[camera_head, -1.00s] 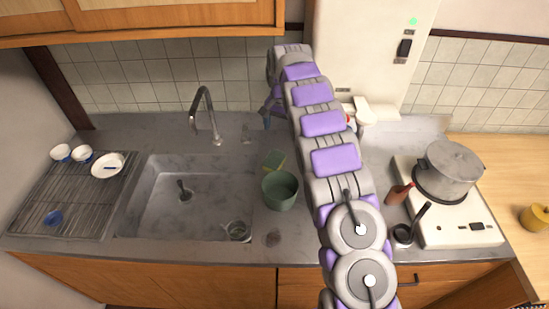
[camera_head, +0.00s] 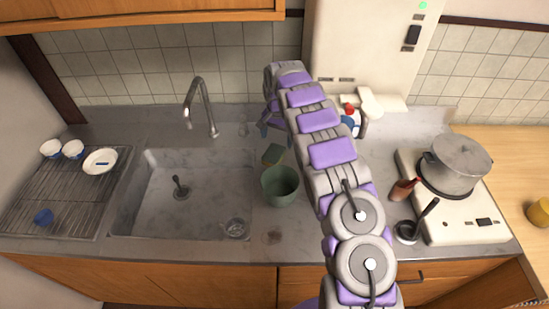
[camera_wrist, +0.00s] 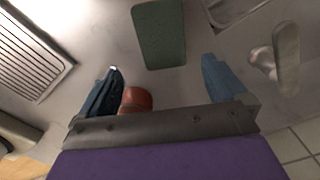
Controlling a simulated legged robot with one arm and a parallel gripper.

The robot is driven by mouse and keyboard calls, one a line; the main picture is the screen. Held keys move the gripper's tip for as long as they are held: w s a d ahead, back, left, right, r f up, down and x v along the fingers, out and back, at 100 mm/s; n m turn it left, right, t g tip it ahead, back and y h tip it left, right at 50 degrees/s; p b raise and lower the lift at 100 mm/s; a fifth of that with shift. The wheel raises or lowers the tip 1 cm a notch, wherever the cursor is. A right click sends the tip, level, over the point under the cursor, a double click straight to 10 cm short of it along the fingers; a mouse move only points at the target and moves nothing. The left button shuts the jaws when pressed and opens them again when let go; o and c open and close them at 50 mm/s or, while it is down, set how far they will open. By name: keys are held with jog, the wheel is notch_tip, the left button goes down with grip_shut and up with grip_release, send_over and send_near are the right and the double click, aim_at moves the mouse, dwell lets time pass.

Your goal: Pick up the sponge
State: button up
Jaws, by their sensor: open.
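In the wrist view the sponge (camera_wrist: 160,33) shows as a dark green slab at the top centre. My gripper (camera_head: 270,131) is behind the sponge in the head view, its blue fingers partly hidden by my arm. In the wrist view my gripper (camera_wrist: 160,85) is open, with the fingers wide apart. The sponge lies beyond the fingertips, between their lines, and is not gripped.
A red-orange rounded thing (camera_wrist: 135,100) shows beside the left finger in the wrist view. The sink (camera_head: 133,205) and faucet (camera_head: 200,105) are to the left. Right of my arm are a red bottle (camera_head: 404,189), a black ladle (camera_head: 418,222) and a steel pot (camera_head: 457,165) on a stove.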

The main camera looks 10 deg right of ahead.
aim_at(275, 150)
jog(key=shift+a+f, duration=0.2)
jog(key=shift+f, duration=0.4)
jog(key=shift+a+f, duration=0.15)
jog(key=shift+f, duration=0.45)
notch_tip(275, 150, down, 5)
jog(key=shift+w+d+r+b, duration=0.15)
jog(key=shift+b, duration=0.9)
jog(key=c, duration=1.2)
jog(key=shift+r, duration=0.15)
